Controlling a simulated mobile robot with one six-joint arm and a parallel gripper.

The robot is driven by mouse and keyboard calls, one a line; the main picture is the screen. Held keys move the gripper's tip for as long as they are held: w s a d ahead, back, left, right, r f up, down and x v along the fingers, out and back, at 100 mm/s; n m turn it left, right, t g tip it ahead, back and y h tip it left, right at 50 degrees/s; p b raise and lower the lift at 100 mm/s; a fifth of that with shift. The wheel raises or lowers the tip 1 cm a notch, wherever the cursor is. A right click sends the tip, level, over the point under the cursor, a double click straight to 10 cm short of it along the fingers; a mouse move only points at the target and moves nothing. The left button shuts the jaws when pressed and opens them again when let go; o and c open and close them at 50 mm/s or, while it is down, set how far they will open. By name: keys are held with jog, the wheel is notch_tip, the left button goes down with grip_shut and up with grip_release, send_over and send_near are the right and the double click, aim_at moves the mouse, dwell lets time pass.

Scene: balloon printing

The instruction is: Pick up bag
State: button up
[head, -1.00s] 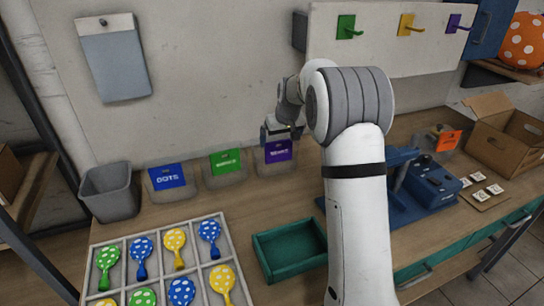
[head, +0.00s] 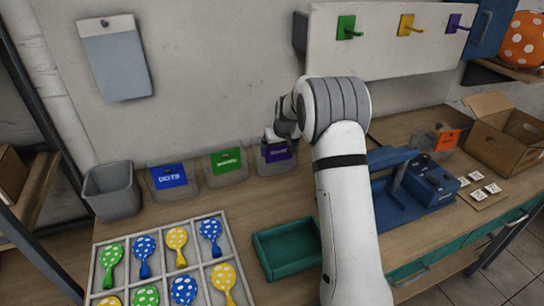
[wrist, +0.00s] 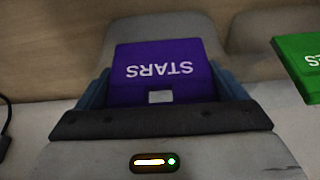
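The bag with the purple STARS header (head: 278,153) stands against the back wall, at the right end of a row of bags. In the wrist view its purple header (wrist: 160,72) fills the middle, with the lettering upside down. My gripper (head: 278,140) is right above and in front of this bag, partly covering its header in the head view. In the wrist view my blue-grey fingers (wrist: 162,92) are spread wide, one on each side of the header. Whether they touch it is not clear. The bag's lower part is mostly hidden.
A green-header bag (head: 226,160) and a blue-header bag (head: 170,177) stand to the left, then a grey bin (head: 112,190). A green tray (head: 290,250) and a divided tray (head: 203,278) of balloons lie in front. A blue press (head: 425,185) stands right of my arm.

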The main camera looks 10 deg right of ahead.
jog(key=c, duration=0.5)
jog(key=shift+r, duration=0.1)
